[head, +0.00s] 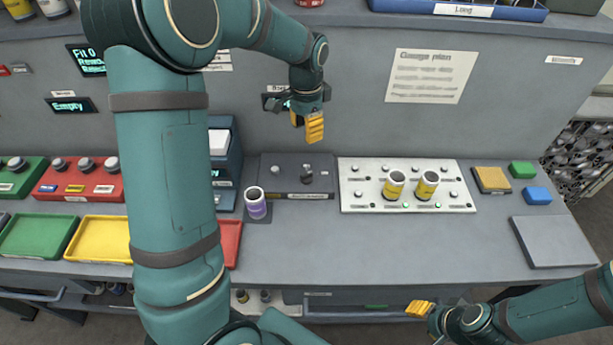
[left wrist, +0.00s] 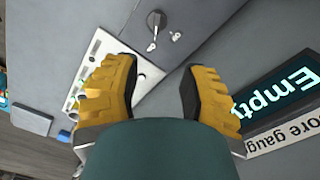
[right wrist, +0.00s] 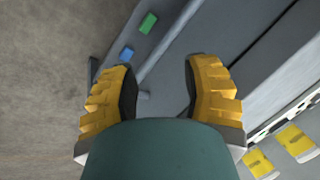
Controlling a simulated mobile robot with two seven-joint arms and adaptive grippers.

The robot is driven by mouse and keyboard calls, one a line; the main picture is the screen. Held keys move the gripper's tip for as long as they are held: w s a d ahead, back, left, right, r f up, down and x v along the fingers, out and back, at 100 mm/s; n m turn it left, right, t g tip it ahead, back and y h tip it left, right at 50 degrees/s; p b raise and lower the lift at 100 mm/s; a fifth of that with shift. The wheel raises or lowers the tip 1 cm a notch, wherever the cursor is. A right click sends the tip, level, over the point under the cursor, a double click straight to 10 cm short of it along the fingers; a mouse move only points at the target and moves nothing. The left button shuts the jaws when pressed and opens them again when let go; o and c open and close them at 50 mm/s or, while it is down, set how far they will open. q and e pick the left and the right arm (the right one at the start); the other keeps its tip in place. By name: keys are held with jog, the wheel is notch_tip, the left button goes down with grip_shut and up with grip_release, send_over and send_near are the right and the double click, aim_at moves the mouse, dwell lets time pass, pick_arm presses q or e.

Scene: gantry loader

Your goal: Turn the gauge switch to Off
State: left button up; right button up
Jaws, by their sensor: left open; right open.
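A dark grey panel (head: 272,178) on the bench carries a dark knob (head: 308,172), which appears to be the gauge switch. Its setting is too small to read. The knob also shows in the left wrist view (left wrist: 155,19), beyond my left fingertips, with small bright metal parts beside it. My left gripper (head: 310,125) is open and empty, above and behind the panel, apart from the knob. My right gripper (head: 420,308) is open and empty, low at the bench's front edge, far from the panel.
A white plate (head: 365,197) with two yellow-banded cups lies right of the panel. Coloured trays, one yellow (head: 102,240), are at left. A grey pad (head: 553,242) lies at right. The front middle bench is clear.

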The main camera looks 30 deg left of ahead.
aim_at(306, 174)
pick_arm(q)
jog(key=f+b, duration=0.1)
jog(key=f, duration=0.4)
jog(key=f+b, duration=0.1)
jog(key=f, duration=0.4)
jog(key=f+b, duration=0.1)
jog(key=f, duration=0.4)
jog(key=shift+s+d+f, duration=0.2)
jog(key=shift+s, duration=0.15)
pick_arm(e)
jog(key=f, duration=0.1)
jog(key=s+f, duration=0.1)
jog(key=f, duration=0.2)
jog(key=shift+s, duration=0.25)
pick_arm(q)
grip_shut()
